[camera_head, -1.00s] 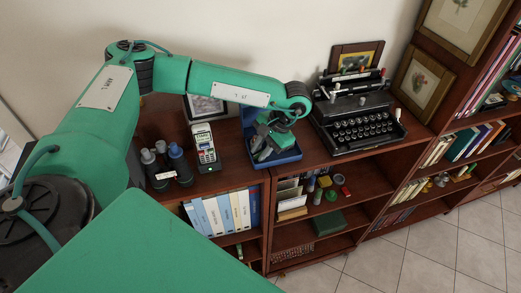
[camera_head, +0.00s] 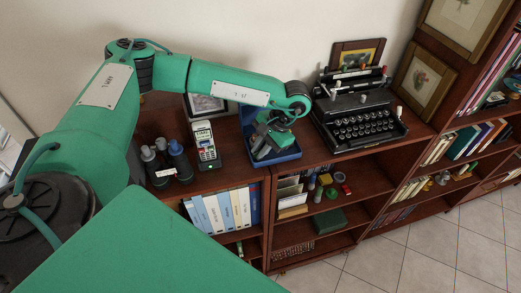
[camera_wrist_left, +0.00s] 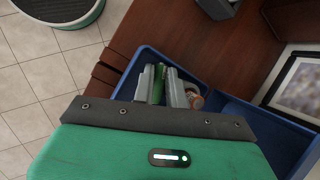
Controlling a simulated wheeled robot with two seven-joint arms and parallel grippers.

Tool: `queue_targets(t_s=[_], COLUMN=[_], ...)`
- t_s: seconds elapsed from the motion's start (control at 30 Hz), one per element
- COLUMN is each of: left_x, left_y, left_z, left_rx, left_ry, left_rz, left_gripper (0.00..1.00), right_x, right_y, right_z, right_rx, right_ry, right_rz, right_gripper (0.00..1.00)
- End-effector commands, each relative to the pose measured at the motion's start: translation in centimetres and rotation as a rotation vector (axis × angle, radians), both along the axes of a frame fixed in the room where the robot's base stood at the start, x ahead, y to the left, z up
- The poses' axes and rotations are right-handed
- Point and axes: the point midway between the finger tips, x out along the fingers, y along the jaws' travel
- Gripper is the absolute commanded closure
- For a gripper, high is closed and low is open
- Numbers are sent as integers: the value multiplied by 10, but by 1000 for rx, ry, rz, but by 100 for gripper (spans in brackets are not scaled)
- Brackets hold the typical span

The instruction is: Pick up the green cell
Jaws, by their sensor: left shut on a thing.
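The green cell (camera_wrist_left: 157,85) shows in the left wrist view as a narrow green strip between the grey fingers of my left gripper (camera_wrist_left: 161,84). The fingers are shut on it, inside or just over the blue tray (camera_wrist_left: 146,57). In the head view my left gripper (camera_head: 262,149) points down into the blue tray (camera_head: 287,156) on the shelf top. The fingers hide the cell there, and I cannot tell whether it is clear of the tray floor. My right gripper is not in view.
A cell with an orange end (camera_wrist_left: 196,100) lies beside the fingers in the tray. A phone (camera_head: 205,145) and dark binoculars (camera_head: 178,160) stand left of the tray. A black typewriter (camera_head: 358,120) stands close on its right. A framed picture (camera_head: 207,104) is behind.

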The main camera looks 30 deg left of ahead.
Motion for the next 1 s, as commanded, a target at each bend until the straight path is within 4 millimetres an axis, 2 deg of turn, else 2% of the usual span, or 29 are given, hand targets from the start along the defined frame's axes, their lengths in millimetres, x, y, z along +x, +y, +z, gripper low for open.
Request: queue_targets(t_s=[0.13, 0.27, 0.37, 0.5, 0.7, 1.0], left_x=[1, 2, 2, 3, 3, 3], left_y=[0, 0, 0, 0, 0, 0], left_z=[13, 37, 62, 107, 149, 186], left_rx=[0, 0, -1, 0, 2, 1], left_ry=[-3, -7, -10, -13, -11, -9], left_rz=[1, 1, 0, 0, 0, 0], left_gripper=[100, 100, 100, 100, 100, 100], right_x=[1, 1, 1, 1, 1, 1], right_y=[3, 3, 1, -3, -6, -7], right_z=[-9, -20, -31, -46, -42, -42], right_rx=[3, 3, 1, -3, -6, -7], right_ry=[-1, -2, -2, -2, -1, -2], right_rz=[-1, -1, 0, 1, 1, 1], right_gripper=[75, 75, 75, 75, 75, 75])
